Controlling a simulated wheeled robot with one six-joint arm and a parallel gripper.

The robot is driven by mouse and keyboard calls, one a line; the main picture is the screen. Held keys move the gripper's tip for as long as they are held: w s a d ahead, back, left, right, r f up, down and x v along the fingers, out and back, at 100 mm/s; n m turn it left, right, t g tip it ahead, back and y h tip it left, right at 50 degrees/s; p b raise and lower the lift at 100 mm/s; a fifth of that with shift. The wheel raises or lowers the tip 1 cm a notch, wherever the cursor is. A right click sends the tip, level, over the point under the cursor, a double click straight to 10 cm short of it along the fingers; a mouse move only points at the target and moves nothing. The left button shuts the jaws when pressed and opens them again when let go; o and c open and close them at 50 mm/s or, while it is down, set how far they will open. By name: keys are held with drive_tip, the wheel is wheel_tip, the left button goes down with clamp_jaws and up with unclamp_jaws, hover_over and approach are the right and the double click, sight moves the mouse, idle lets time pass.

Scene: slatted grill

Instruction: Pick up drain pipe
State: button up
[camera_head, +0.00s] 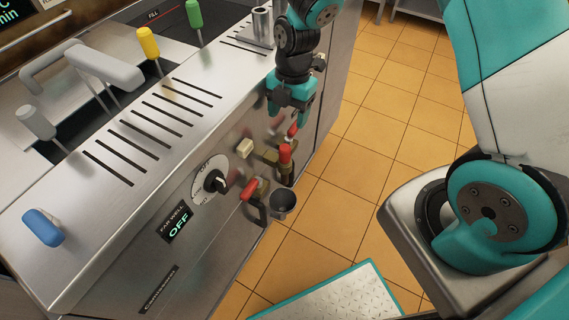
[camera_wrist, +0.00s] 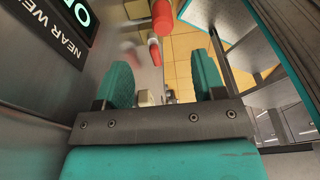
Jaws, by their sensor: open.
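A short metal pipe-like cylinder (camera_head: 262,27) stands upright on the slatted steel top at the back, left of my arm. It looks like the drain pipe, though I cannot be certain. A grey, open-ended metal cup or pipe end (camera_head: 283,204) also shows low at the front panel, below the red-handled valves. My gripper (camera_head: 289,108) is open and empty, pointing down beside the front panel, below the level of the top and above the valves. In the wrist view its teal fingers (camera_wrist: 163,78) are spread apart, and the standing cylinder is out of sight.
Red valve handles (camera_head: 250,189) stick out of the front panel, close below my gripper. A round knob (camera_head: 214,182) and an OFF display (camera_head: 178,230) are on the panel. Yellow (camera_head: 148,42) and green (camera_head: 194,14) handles rise behind the slats.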

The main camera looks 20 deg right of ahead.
sight(285, 146)
drive_tip(key=f, duration=0.4)
drive_tip(key=a+f, duration=0.1)
drive_tip(key=f, duration=0.1)
drive_tip(key=shift+s+f, duration=0.3)
drive_tip(key=shift+f, duration=0.1)
drive_tip(key=shift+s+a+f, duration=0.1)
drive_tip(key=shift+s+f, duration=0.05)
drive_tip(key=shift+f, duration=0.7)
drive_tip(key=shift+s+a+f, duration=0.1)
drive_tip(key=shift+f, duration=0.8)
drive_tip(key=shift+s+a+f, duration=0.1)
drive_tip(key=shift+s+f, duration=0.05)
drive_tip(key=shift+f, duration=0.7)
clamp_jaws()
